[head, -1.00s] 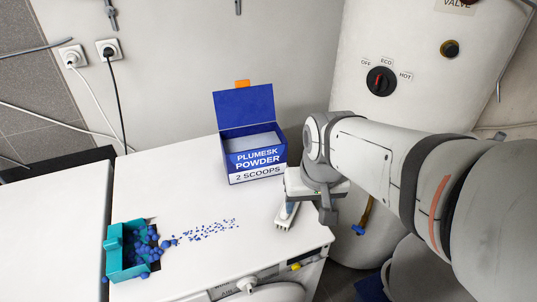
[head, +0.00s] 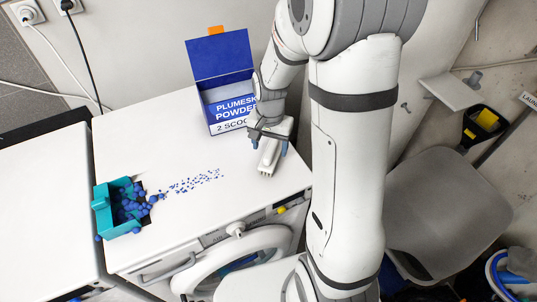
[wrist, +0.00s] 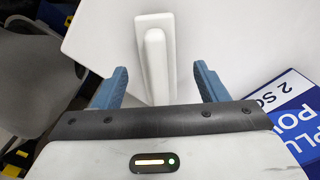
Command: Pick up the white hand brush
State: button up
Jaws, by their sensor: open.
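The white hand brush (head: 266,160) lies on the white machine top near its right front edge, partly hidden by my gripper in the head view. In the wrist view the brush (wrist: 155,55) is a long pale handle over a wider base, pointing away from me. My gripper (wrist: 159,80) is open, its two blue fingers on either side of the near part of the brush. A gap shows between each finger and the brush. In the head view my gripper (head: 270,142) is low over the brush; its exact height is unclear.
A blue powder box (head: 225,102) with an open lid stands just behind and left of my gripper. A teal container (head: 103,215) holds blue lumps at the left, with blue granules (head: 192,182) scattered toward the brush. A grey chair (head: 445,195) stands at the right.

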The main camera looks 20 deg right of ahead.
aim_at(271, 147)
jog(key=shift+w+d+f+p, duration=0.1)
jog(key=shift+d+f+p, duration=0.05)
jog(key=shift+f, duration=1.05)
jog(key=shift+w+d+f+p, duration=0.1)
jog(key=shift+f+p, duration=0.05)
jog(key=shift+f, duration=1)
jog(key=c, duration=1.2)
jog(key=shift+r, duration=0.1)
notch_tip(271, 147, up, 10)
jog(key=shift+f+b, duration=0.1)
jog(key=shift+b, duration=0.2)
